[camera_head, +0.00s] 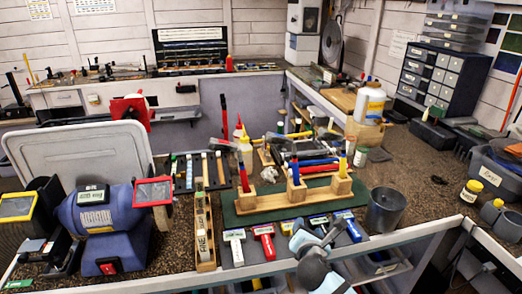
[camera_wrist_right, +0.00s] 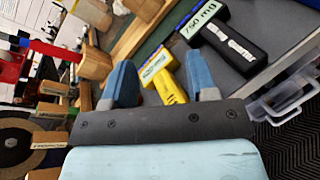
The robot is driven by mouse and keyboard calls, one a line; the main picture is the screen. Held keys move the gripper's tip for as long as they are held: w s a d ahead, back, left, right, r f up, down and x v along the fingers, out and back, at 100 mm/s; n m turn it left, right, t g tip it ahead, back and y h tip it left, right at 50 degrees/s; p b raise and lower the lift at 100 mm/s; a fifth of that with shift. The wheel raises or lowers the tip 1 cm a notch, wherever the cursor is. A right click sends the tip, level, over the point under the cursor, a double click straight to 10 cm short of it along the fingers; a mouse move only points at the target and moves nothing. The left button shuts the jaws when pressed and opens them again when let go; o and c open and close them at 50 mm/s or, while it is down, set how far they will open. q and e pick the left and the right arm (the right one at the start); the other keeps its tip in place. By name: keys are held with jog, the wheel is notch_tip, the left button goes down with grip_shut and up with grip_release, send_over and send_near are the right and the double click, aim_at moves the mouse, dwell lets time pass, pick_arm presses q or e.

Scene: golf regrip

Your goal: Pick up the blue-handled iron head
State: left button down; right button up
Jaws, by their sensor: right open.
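Upright handles stand in a wooden block rack (camera_head: 270,203) on a green mat: a blue one (camera_head: 295,170) in the middle, a red one (camera_head: 243,175) at left, and a yellow-and-blue one (camera_head: 343,164) at right. I cannot tell which thing is the blue-handled iron head. A blue labelled piece (camera_head: 350,227) lies in a row in front of the rack. My right gripper (camera_head: 318,237) is open above this row. In the right wrist view its fingers (camera_wrist_right: 163,82) are apart, with a yellow labelled piece (camera_wrist_right: 167,80) beyond the gap. My left gripper is not seen.
A red labelled piece (camera_head: 264,241) and a white one (camera_head: 234,247) lie left of my right gripper. A grey metal cup (camera_head: 385,210) stands to the right. A blue bench grinder (camera_head: 105,220) stands at left. The wooden blocks also show in the wrist view (camera_wrist_right: 95,64).

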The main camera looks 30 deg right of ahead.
aim_at(297, 178)
jog(key=w+r+n+t, duration=0.1)
jog(key=w+n, duration=0.1)
jog(key=w+d+r+n+t, duration=0.1)
jog(key=w+n, duration=0.1)
jog(key=n, duration=0.1)
jog(key=w+r+n+t, duration=0.1)
jog(key=w+n, duration=0.1)
jog(key=n, duration=0.1)
jog(key=shift+w+d+r, duration=0.25)
jog(key=shift+w+d, duration=0.05)
jog(key=shift+d, duration=0.05)
jog(key=x, duration=0.7)
jog(key=shift+w+d, duration=0.1)
jog(key=shift+r+p+x, duration=0.2)
jog(key=shift+p+x, duration=0.15)
jog(key=shift+x, duration=2.65)
jog(key=shift+d, duration=0.1)
jog(key=shift+c, duration=0.5)
grip_shut()
